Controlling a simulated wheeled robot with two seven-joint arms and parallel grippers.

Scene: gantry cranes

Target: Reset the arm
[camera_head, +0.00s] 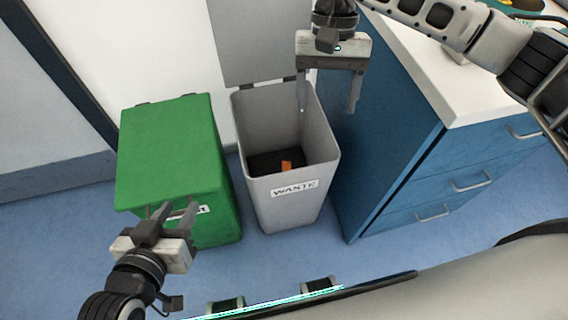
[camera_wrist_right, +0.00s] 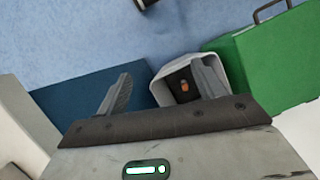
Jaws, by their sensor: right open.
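My right gripper (camera_head: 327,106) is open and empty, pointing down over the right rim of the grey waste bin in the head view. In the right wrist view its two fingers (camera_wrist_right: 162,74) stand wide apart with nothing between them. My left gripper (camera_head: 172,208) is at the lower left, in front of the green bin; its fingers look apart and I see nothing held. The grey bin (camera_head: 280,205), labelled WASTE, stands with its lid up. A small orange item (camera_head: 286,166) lies on its dark bottom and also shows in the right wrist view (camera_wrist_right: 184,86).
The closed green bin (camera_head: 170,150) stands left of the waste bin. A blue drawer cabinet (camera_head: 385,150) with a white top (camera_head: 455,85) stands close on the right, under my right arm. Blue floor (camera_head: 70,240) is clear at the left.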

